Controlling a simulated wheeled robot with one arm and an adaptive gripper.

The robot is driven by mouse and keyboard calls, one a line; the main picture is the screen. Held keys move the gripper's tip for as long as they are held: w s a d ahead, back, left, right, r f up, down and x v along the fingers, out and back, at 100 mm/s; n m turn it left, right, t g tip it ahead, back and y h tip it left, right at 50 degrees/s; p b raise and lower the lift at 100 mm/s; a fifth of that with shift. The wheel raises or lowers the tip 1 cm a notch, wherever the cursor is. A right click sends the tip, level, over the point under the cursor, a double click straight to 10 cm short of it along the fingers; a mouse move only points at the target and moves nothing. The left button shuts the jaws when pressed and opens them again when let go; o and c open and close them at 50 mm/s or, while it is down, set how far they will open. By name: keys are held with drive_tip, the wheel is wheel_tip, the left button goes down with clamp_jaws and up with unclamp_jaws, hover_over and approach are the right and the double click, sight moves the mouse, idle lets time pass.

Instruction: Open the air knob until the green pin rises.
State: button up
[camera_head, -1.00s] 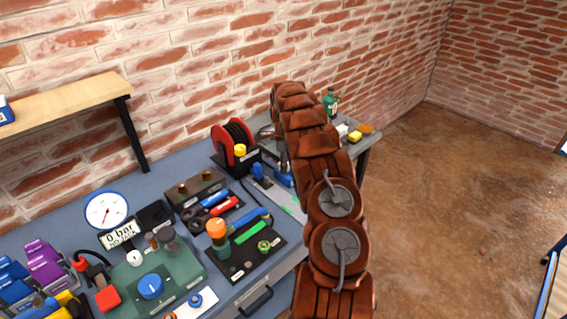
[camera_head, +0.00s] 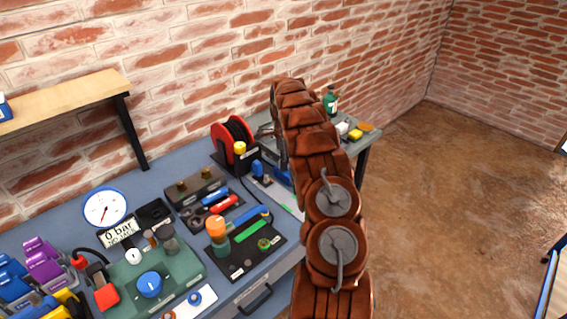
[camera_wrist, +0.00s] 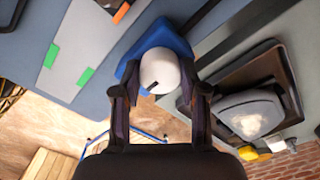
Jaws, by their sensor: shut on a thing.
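In the wrist view, a round white knob (camera_wrist: 159,68) with a short black mark sits on a blue base (camera_wrist: 170,35). My gripper (camera_wrist: 160,89) has its two dark fingers on either side of this knob and is shut on it. No writing shows on the knob, so I cannot confirm that it is the air knob. I cannot make out a raised green pin in either view. In the head view, my brown arm hides most of the far bench area, including the gripped knob and my fingertips.
A dark-framed box with a pale dome (camera_wrist: 250,114) stands close right of my fingers. A pale plate with green patches (camera_wrist: 85,45) lies left. The bench also holds a red hose reel (camera_head: 232,142), a gauge (camera_head: 104,208) and a blue dial (camera_head: 149,284).

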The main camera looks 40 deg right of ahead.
drive_tip(key=n+b, duration=0.1)
drive_tip(key=b, duration=0.1)
drive_tip(key=shift+a+f+n+b, duration=0.1)
drive_tip(key=shift+f+n+b, duration=0.25)
drive_tip(key=shift+n+b, duration=0.75)
drive_tip(key=shift+b, duration=0.2)
drive_tip(key=n+b, duration=0.3)
drive_tip(key=n, duration=0.1)
drive_tip(key=shift+r+n, duration=0.15)
drive_tip(key=shift+n, duration=0.15)
drive_tip(key=n+b, duration=0.1)
drive_tip(key=n, duration=0.3)
drive_tip(key=shift+n, duration=0.3)
drive_tip(key=shift+r+n+b, duration=0.15)
drive_tip(key=shift+n+b, duration=0.45)
drive_tip(key=shift+n, duration=1.6)
drive_tip(key=o, duration=1.1)
drive_tip(key=shift+o, duration=0.2)
